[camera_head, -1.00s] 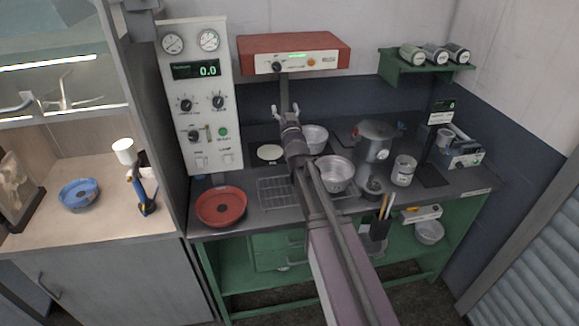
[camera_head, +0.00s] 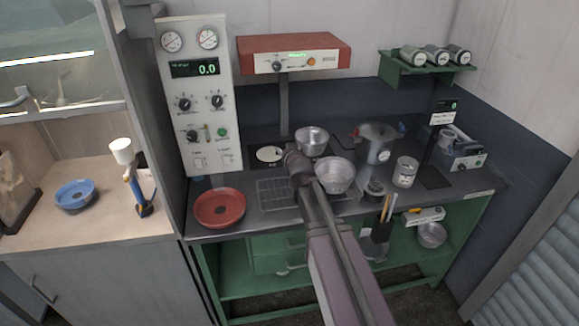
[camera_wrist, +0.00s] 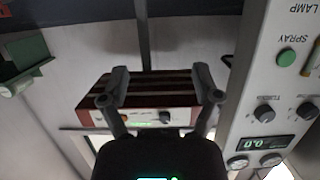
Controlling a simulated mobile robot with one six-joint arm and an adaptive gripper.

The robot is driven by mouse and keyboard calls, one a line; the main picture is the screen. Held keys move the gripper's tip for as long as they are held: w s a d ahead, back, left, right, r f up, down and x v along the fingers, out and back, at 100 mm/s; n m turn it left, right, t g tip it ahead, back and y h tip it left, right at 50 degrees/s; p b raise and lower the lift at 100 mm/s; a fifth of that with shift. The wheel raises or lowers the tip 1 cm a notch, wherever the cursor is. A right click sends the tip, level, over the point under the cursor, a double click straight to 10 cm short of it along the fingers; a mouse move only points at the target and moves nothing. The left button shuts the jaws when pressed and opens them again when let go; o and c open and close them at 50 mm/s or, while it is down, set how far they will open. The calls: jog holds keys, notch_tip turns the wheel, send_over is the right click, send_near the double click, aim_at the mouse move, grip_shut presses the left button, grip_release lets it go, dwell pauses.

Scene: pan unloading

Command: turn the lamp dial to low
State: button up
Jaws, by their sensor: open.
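The dial's setting is too small to read. In the wrist view the scene is upside down, and the box (camera_wrist: 150,88) with its dial (camera_wrist: 165,117) lies beyond my fingers. My gripper (camera_wrist: 161,80) is open and empty, its fingers spread apart. In the head view my wrist is over the bench, below the box; my fingertips are hidden there.
A white control panel (camera_head: 197,148) with gauges and knobs stands left of the box; its lettering reads SPRAY and LAMP in the wrist view. Metal pans (camera_head: 334,175), a pot (camera_head: 379,143) and a red dish (camera_head: 219,207) stand on the bench. A green shelf (camera_head: 426,69) is right.

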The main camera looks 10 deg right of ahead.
jog(key=s+f, duration=0.1)
jog(key=f+g, duration=0.1)
jog(key=f, duration=0.1)
jog(key=s+f+g, duration=0.1)
jog(key=shift+s+f+b, duration=0.15)
jog(key=shift+s+b, duration=0.15)
jog(key=shift+b, duration=0.1)
jog(key=s+f+g, duration=0.5)
jog(key=s+g, duration=0.1)
jog(key=s, duration=0.6)
jog(key=s+f+g, duration=0.5)
jog(key=s+g, duration=0.1)
jog(key=s, duration=0.7)
jog(key=shift+s+g, duration=0.15)
jog(key=shift+g, duration=0.25)
